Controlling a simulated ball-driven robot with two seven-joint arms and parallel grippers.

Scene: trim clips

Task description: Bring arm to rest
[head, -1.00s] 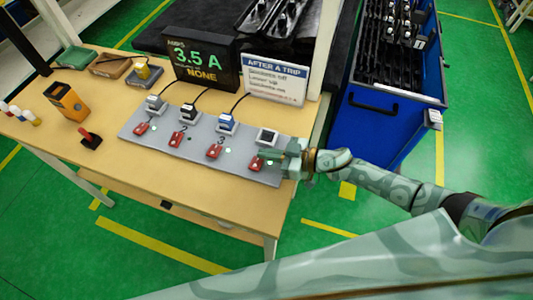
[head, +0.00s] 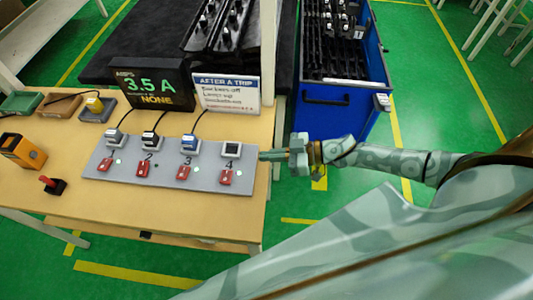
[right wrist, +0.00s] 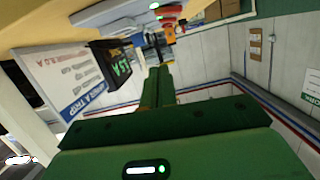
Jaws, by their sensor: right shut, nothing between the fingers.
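My right gripper (head: 272,155) is shut and empty. In the head view its fingers point left, beside the right end of the grey switch panel (head: 110,179) on the wooden table. The panel carries red switches numbered 1 to 4, with small green lights beside them; the fourth red switch (head: 226,178) is nearest my gripper. Plugs with cables sit in sockets 1 to 3, and socket 4 (head: 231,150) has no plug. In the right wrist view my shut green fingers (right wrist: 158,82) reach up the middle. My left gripper is not in view.
A display (head: 153,88) reads 3.5 A and NONE. A white sign (head: 229,93) headed AFTER A TRIP stands beside it. A red lever (head: 51,184) and an orange box (head: 22,150) are at the table's left.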

